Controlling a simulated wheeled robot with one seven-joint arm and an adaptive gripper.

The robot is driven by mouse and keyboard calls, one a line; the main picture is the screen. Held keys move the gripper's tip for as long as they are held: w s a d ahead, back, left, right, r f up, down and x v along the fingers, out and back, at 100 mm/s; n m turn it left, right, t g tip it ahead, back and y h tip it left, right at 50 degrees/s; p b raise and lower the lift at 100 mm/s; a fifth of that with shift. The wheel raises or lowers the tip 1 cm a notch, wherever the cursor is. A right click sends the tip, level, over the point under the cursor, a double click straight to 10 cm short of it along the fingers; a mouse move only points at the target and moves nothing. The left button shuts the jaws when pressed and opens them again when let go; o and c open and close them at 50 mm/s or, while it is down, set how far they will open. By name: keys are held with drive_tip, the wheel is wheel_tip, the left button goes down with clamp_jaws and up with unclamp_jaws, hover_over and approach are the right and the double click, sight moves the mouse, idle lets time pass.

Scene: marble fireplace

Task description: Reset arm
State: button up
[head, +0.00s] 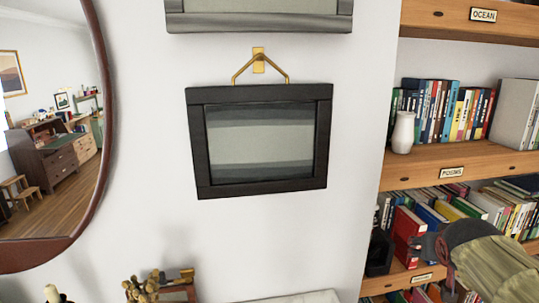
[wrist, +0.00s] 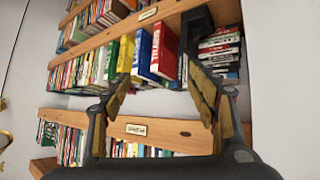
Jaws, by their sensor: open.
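My gripper (head: 428,262) is at the lower right of the head view, in front of the bookshelf, with part of my arm running off the right edge. In the wrist view my gripper (wrist: 160,72) has its two fingers spread apart. Nothing is between the finger pads; only books and shelf show behind the gap. No object is held.
A wooden bookshelf (head: 450,158) with books and a white vase (head: 403,132) fills the right side. A dark-framed picture (head: 194,150) hangs from a gold hook (head: 258,60) mid-wall. A round mirror (head: 103,100) is left. Small items (head: 143,288) stand below.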

drive_tip(key=s+a+f+n+g+y+b, duration=0.3)
drive_tip(key=s+a+f+b, duration=0.7)
drive_tip(key=s+a+f, duration=1)
wheel_tip(320, 180, down, 2)
drive_tip(key=shift+a+f+n+g+y+b, duration=0.25)
drive_tip(key=shift+a+n+y, duration=0.35)
drive_tip(key=shift+y, duration=0.4)
drive_tip(key=shift+o, duration=0.4)
drive_tip(key=shift+a+b, duration=0.35)
drive_tip(key=shift+a, duration=0.15)
drive_tip(key=shift+r, duration=0.15)
